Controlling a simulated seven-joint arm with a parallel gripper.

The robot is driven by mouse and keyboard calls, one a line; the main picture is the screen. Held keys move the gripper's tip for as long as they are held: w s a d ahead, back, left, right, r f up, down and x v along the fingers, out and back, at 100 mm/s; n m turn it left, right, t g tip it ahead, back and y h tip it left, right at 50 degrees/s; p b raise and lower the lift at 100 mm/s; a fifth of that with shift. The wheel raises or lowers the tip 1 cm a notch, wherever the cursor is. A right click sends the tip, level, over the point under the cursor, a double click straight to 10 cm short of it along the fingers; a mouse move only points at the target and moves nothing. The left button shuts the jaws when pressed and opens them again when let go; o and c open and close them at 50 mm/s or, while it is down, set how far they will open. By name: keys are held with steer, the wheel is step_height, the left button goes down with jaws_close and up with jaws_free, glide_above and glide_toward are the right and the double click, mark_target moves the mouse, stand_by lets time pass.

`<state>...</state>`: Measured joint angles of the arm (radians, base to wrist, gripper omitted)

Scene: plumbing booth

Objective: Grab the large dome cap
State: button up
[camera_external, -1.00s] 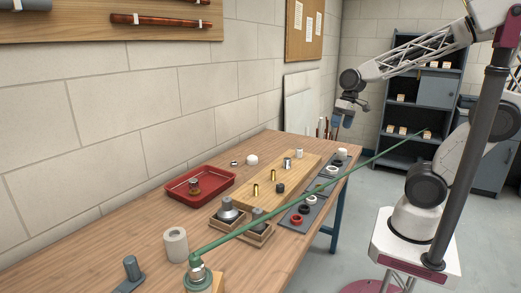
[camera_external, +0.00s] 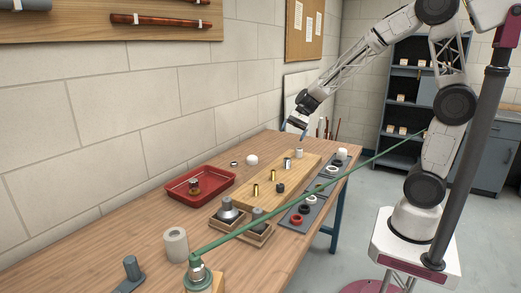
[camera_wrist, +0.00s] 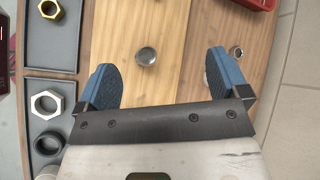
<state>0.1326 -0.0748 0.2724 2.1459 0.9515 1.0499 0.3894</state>
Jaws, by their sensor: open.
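A white dome cap (camera_external: 252,160) sits on the wooden bench near the wall, beyond the red tray. In the wrist view a small pale patch, likely this cap (camera_wrist: 206,79), shows at the inner edge of the right finger, which hides most of it. My gripper (camera_external: 303,138) is in the air above the far end of the bench, to the right of the cap. In the wrist view my gripper (camera_wrist: 161,78) has its blue fingers wide apart with nothing between them.
A light wooden board (camera_external: 271,192) holds a silver cylinder (camera_wrist: 146,56) and brass pieces. A small metal ring (camera_wrist: 237,52) lies near the cap. A red tray (camera_external: 200,187) is at left. Grey trays (camera_wrist: 52,55) hold nuts and rings. A green bar (camera_external: 300,203) crosses the foreground.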

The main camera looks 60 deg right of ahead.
steer(key=w+d+f+m+t+y, duration=0.2)
steer(key=w+f+m, duration=0.35)
steer(key=w, duration=0.45)
steer(key=m+t+y, duration=0.1)
steer(key=m+t, duration=0.2)
steer(key=m, duration=0.2)
glide_toward(251, 156)
steer(key=shift+w+a+f, duration=0.4)
steer(key=shift+a+f, duration=0.3)
steer(key=shift+a, duration=0.1)
steer(key=shift+x, duration=1.3)
steer(key=shift+a, duration=0.1)
steer(key=shift+x, duration=2.55)
